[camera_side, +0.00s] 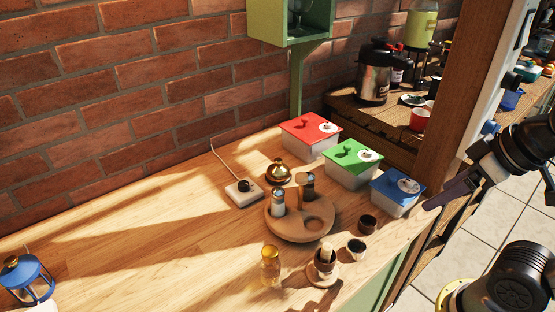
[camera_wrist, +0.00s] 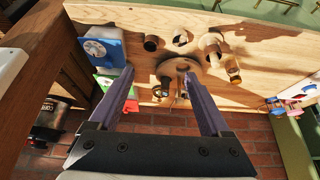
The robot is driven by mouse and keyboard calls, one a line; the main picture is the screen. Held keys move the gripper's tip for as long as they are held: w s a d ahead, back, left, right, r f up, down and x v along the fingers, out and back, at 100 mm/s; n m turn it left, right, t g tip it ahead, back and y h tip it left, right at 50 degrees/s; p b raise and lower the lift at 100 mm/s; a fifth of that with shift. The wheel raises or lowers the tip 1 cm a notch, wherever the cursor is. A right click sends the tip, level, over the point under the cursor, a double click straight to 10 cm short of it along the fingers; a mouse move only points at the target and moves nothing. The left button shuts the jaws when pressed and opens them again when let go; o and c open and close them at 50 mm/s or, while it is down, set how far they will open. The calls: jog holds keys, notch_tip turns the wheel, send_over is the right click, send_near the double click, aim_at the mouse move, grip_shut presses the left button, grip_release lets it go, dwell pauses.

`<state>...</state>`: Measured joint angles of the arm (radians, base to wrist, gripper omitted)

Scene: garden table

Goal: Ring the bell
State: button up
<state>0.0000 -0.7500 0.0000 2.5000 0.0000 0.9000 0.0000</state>
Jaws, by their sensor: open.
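The bell (camera_side: 278,172) is a small golden dome on a dark base on the wooden table, behind the round wooden tray (camera_side: 297,232) in the side view. I cannot make it out clearly in the wrist view. The tray holds a glass shaker (camera_side: 278,201) and a darker shaker (camera_side: 308,186). My gripper (camera_side: 434,203) is at the right in the side view, beyond the blue-lidded box and well apart from the bell. In the wrist view my gripper (camera_wrist: 157,72) has its two long fingers spread, with nothing held between them.
Boxes with red (camera_side: 308,127), green (camera_side: 350,153) and blue (camera_side: 393,182) lids stand right of the bell. A white switch box (camera_side: 243,192) with a cable lies left of it. Dark cups (camera_side: 367,224) and a honey-coloured jar (camera_side: 270,266) stand in front. The table's left part is largely clear.

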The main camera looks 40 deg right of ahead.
jog(key=shift+c, duration=1.2)
jog(key=shift+t, duration=0.5)
jog(key=w+r, duration=0.3)
jog(key=r, duration=0.1)
jog(key=w+r, duration=0.4)
jog(key=shift+w+r, duration=0.15)
jog(key=shift+r, duration=0.1)
jog(key=c, duration=0.9)
jog(key=w+r, duration=0.1)
jog(key=w, duration=0.1)
jog(key=w+r, duration=0.1)
jog(key=w, duration=0.2)
jog(key=w+r, duration=0.1)
jog(key=w, duration=0.1)
jog(key=shift+w+a+r, duration=0.1)
jog(key=shift+w+a, duration=0.05)
jog(key=shift+w, duration=0.15)
grip_shut()
jog(key=g, duration=0.4)
send_over(277, 159)
jog(key=s, duration=0.1)
jog(key=s+x, duration=0.2)
jog(key=x, duration=0.7)
jog(key=s+f+x, duration=0.1)
jog(key=s+x, duration=0.1)
jog(key=x, duration=0.7)
jog(key=shift+s+f, duration=0.1)
jog(key=shift+f, duration=3)
